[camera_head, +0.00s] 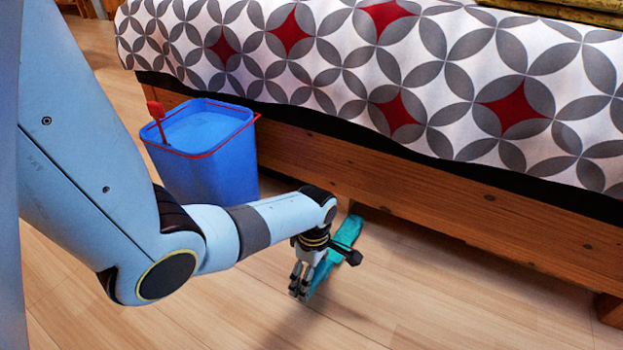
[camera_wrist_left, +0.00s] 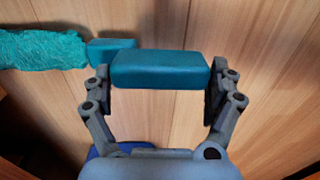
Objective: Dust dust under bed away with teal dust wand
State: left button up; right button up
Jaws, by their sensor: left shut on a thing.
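The teal dust wand (camera_head: 347,234) is low over the wooden floor at the bed's near side, its fluffy head pointing toward the gap under the bed. My left gripper (camera_head: 301,287) is shut on the wand's handle. In the left wrist view the teal handle (camera_wrist_left: 160,69) lies between the two fingers of my left gripper (camera_wrist_left: 161,88), and the fluffy head (camera_wrist_left: 40,49) extends to the left. The bed (camera_head: 420,195) has a wooden side rail and a patterned cover. I see no dust; the space under the bed is mostly hidden. My right gripper is not in view.
A blue bin (camera_head: 215,165) with a red rim and a red handle stands against the bed, behind my left arm. A wooden bed leg (camera_head: 609,309) stands at the right edge. The floor (camera_head: 450,300) in front of the bed is clear.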

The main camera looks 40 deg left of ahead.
pick_arm(q)
jog(key=shift+f, duration=0.8)
jog(key=shift+d, duration=0.1)
